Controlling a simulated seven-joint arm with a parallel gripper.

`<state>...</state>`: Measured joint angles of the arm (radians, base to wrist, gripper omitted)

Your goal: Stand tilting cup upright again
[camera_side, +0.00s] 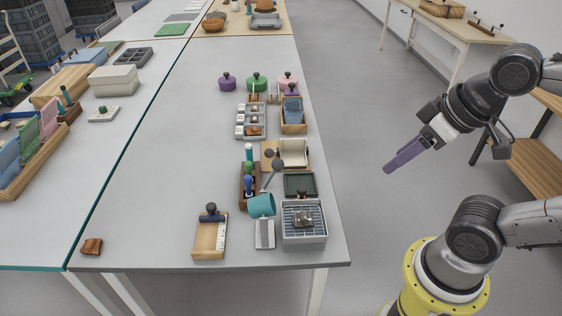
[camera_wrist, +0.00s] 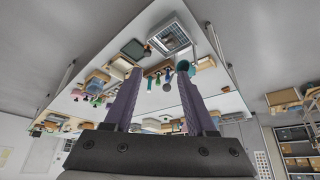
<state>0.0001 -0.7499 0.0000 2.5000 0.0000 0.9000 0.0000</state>
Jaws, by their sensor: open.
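A teal cup (camera_side: 261,205) sits tilted near the front right of the grey table. It leans over the upper end of a small pale block (camera_side: 265,234), beside a grey tray. From this view I cannot tell exactly what it rests on. My gripper (camera_side: 390,168) is in the air off the table's right edge, well to the right of the cup and apart from it. In the wrist view its two purple fingers (camera_wrist: 160,72) are spread, with nothing held between them.
A grey tray with a metal rack (camera_side: 303,235) stands right of the cup. A wooden holder with upright tools (camera_side: 249,190) stands just behind it. A board with a ruler (camera_side: 209,240) lies to the left.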

